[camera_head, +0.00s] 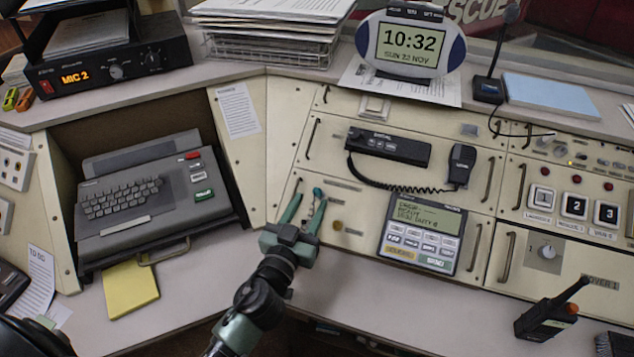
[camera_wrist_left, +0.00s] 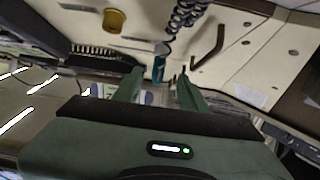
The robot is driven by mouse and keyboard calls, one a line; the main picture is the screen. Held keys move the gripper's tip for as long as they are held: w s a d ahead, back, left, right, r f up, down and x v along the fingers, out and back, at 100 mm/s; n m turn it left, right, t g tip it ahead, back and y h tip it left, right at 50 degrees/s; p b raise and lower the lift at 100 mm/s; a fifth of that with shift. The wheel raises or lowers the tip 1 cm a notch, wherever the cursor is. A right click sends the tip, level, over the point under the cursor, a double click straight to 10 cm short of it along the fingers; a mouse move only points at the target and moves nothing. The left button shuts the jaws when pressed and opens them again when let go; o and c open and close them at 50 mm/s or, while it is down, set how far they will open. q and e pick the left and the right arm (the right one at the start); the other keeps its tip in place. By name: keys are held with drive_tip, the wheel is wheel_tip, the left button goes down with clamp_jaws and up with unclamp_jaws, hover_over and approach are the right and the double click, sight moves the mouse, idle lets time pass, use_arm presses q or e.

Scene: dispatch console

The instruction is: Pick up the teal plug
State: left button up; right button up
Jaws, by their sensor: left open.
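The teal plug (camera_head: 318,192) is a small piece at the cream console's front panel. It also shows in the left wrist view (camera_wrist_left: 158,68), upper centre, in line with the gap between the fingertips. My left gripper (camera_head: 309,202) is open, its two green fingers pointing at the panel with the plug near their tips. In the left wrist view the fingers (camera_wrist_left: 159,82) stand on either side of the plug's line, and I see no clear contact. My right gripper is not in view.
A yellow-brown knob (camera_head: 337,225) is right of the fingers. A radio handset with coiled cord (camera_head: 400,183) and a display keypad unit (camera_head: 422,232) lie further right. Drawer handles (camera_head: 311,138) stick out of the panel. A keyboard terminal (camera_head: 150,195) is on the left.

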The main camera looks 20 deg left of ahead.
sight(314, 194)
use_arm(q)
drive_tip(key=w, duration=0.1)
drive_tip(key=w+p, duration=0.1)
drive_tip(key=w, duration=0.1)
drive_tip(key=shift+d+r, duration=0.15)
drive_tip(key=shift+r, duration=0.25)
drive_tip(key=w+p, duration=0.1)
drive_tip(key=w, duration=0.2)
drive_tip(key=shift+w+d, duration=0.1)
drive_tip(key=shift+w, duration=0.5)
clamp_jaws()
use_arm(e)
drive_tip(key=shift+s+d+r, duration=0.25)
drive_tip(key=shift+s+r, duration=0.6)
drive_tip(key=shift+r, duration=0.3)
